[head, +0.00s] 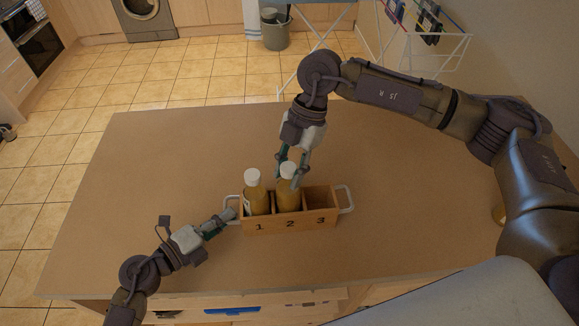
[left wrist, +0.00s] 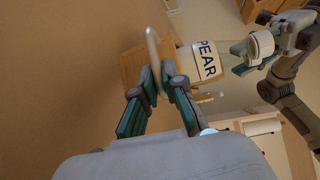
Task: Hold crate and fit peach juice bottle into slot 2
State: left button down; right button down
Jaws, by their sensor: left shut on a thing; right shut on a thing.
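The wooden crate (head: 262,226) stands on the table with slots numbered 1, 2 and 3. My left gripper (head: 229,214) is shut on its left white handle; the left wrist view also shows the handle (left wrist: 152,48) between the fingers. A white-capped bottle (head: 289,199) stands nearly upright in slot 2, its lower part hidden by the crate. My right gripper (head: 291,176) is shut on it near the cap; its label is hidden. Another white-capped bottle (head: 257,199) sits in slot 1; the left wrist view shows a PEAR label (left wrist: 207,60) on the nearer bottle.
Slot 3 (head: 319,199) is empty, with a white handle (head: 346,199) beyond it. A yellowish object (head: 498,213) is partly hidden behind my right arm at the table's right. The table (head: 160,180) is clear left of and behind the crate.

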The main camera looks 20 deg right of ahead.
pick_arm(q)
jog(key=shift+s+f, duration=0.1)
jog(key=shift+f, duration=0.1)
pick_arm(e)
jog(key=shift+f, duration=0.5)
dwell(0.3)
jog(key=c, duration=0.7)
grip_release()
jog(key=v, duration=1.2)
jog(key=shift+a, duration=0.1)
pick_arm(q)
jog(key=c, duration=1.2)
grip_release()
jog(key=shift+r, duration=0.1)
pick_arm(e)
jog(key=shift+w, duration=0.1)
